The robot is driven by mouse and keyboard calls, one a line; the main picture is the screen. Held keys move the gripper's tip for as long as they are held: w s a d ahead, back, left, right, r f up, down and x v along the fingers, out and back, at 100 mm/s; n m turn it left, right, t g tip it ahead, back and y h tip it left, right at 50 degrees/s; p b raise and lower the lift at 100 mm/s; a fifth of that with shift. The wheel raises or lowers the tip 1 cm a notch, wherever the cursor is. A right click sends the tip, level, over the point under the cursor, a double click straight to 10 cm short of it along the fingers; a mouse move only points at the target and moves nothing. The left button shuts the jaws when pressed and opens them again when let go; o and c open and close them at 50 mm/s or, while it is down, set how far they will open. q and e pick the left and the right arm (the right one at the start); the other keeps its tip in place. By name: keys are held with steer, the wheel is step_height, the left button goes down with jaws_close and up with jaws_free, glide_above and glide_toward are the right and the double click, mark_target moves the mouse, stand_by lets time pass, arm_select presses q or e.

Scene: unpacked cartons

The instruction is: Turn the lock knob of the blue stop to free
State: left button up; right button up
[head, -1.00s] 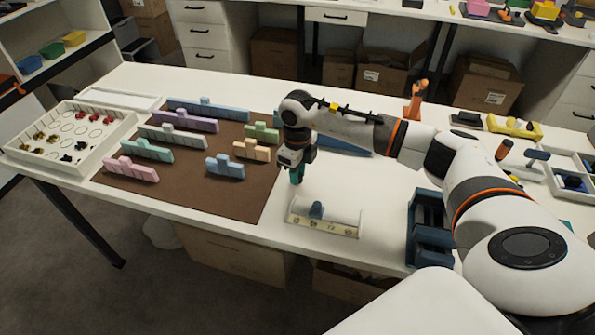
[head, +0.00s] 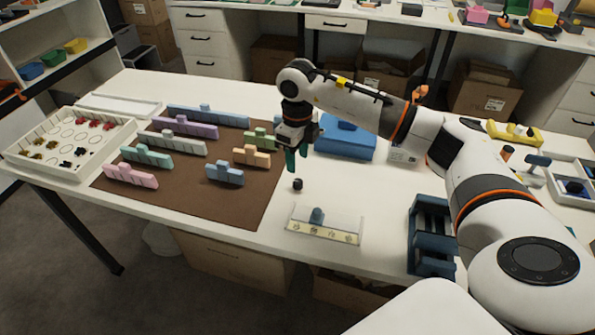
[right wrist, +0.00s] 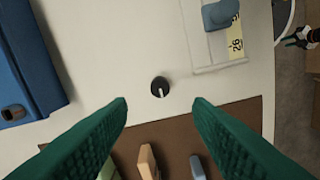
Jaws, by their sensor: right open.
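A small round black knob (head: 297,184) stands on the white table behind a pale rail. In the right wrist view the knob (right wrist: 159,88) carries a white pointer line, slanting toward the bottom right. The blue stop (head: 317,215) sits on the pale rail (head: 347,224), and its rounded blue top (right wrist: 220,14) shows in the right wrist view. The knob is apart from it. My right gripper (head: 297,160) is open and empty above the table, just behind the knob. At the right wrist view's edge, a dark device (right wrist: 302,38) looks like my left gripper; its fingers are unclear.
A brown mat (head: 262,190) with several coloured stepped blocks lies to the left. A blue box (head: 345,143) stands behind the right gripper, and a dark blue holder (head: 432,238) stands to the right. The table around the knob is clear.

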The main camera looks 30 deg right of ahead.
steer(key=shift+r, duration=2.2)
steer(key=shift+f, duration=0.1)
